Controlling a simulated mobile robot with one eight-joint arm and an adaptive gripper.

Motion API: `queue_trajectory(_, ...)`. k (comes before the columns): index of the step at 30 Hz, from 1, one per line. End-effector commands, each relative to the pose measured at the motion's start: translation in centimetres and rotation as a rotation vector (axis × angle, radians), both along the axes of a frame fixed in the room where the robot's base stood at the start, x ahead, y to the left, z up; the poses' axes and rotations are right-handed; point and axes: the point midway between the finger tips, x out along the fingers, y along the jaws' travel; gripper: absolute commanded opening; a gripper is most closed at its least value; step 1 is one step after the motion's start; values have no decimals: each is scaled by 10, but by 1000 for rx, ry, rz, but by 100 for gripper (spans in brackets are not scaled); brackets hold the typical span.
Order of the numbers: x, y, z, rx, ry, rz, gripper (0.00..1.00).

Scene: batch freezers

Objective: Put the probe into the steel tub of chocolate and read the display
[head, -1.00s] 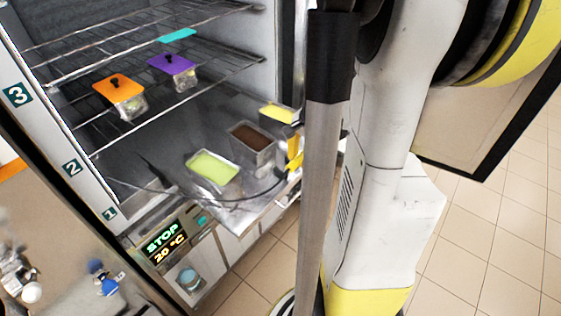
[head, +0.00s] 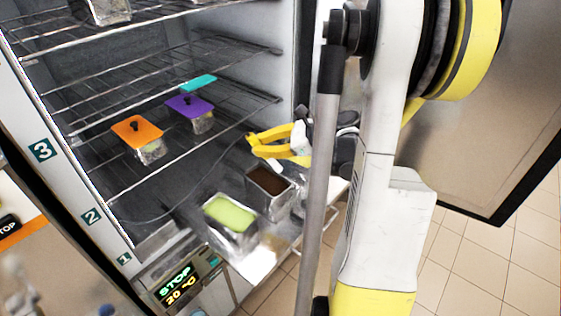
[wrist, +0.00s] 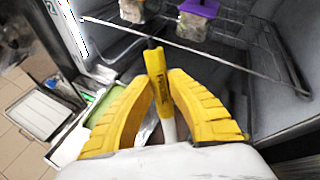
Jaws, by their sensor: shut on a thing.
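A thin dark cable (head: 175,215) loops from the gripper area across the freezer floor. The display (head: 178,285) on the front panel reads STOP and 20 °C.
A steel tub with green contents (head: 232,238) stands beside the chocolate, at its front left. Wire racks above hold orange-lidded (head: 137,131) and purple-lidded (head: 189,106) containers. The open door (head: 480,130) is at the right. My arm hides part of the shelf's right side.

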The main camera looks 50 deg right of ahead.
Motion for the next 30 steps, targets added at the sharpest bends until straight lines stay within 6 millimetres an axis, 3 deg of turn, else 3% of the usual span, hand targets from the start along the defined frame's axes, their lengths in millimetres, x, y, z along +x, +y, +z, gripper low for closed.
queue_trajectory(3, 6, 1, 12, 34, -47, -26, 0)
queue_trajectory(8, 7, 1, 11, 43, -58, -32, 0)
queue_trajectory(30, 7, 1, -47, 40, -57, -30, 0)
